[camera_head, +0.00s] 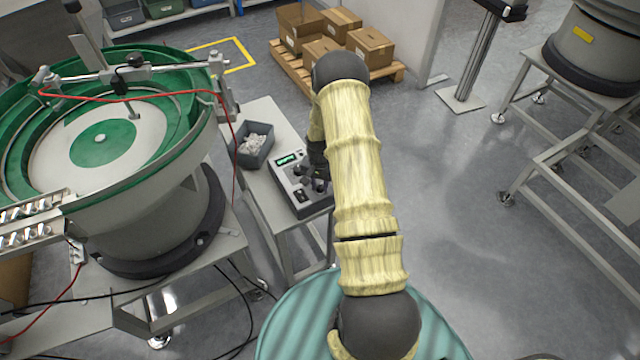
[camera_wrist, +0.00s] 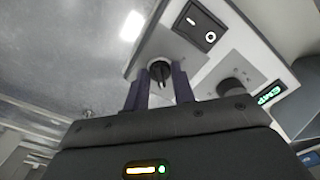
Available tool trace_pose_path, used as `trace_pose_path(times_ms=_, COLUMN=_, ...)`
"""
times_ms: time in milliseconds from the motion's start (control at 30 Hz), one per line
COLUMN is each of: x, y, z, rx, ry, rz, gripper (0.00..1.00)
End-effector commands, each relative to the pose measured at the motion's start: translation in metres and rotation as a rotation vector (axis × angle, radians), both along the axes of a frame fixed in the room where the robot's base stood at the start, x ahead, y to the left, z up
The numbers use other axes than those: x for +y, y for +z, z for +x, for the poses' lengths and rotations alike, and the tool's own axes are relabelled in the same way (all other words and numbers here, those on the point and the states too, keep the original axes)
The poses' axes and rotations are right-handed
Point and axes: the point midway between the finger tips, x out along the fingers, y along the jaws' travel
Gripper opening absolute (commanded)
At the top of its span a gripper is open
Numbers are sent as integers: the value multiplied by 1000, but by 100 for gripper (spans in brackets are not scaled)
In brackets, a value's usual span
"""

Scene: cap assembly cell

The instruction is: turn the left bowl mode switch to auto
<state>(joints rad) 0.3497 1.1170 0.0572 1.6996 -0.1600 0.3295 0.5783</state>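The control box (camera_head: 302,192) of the left bowl stands on a narrow table right of the green-rimmed left bowl feeder (camera_head: 120,130). In the wrist view its grey panel carries a black selector switch (camera_wrist: 160,72), apparently the mode switch. Its labels are not readable. My gripper (camera_head: 318,172) is over the box in the head view, partly hidden by my arm. In the wrist view my gripper (camera_wrist: 160,80) has its two fingers apart, one on each side of the selector switch. A gap seems to remain, but contact is hard to tell.
A black rocker switch (camera_wrist: 200,28), a round knob (camera_wrist: 231,87) and a green display (camera_wrist: 268,95) sit close by on the panel. A grey bin (camera_head: 252,146) of white parts stands behind the box.

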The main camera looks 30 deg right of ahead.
Motion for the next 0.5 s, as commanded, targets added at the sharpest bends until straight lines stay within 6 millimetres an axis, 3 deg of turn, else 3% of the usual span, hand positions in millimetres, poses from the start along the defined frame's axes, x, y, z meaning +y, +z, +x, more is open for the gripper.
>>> trace_pose_path(times_ms=500, x=0, y=0, z=0, rx=-1, ry=91, rz=1, gripper=2)
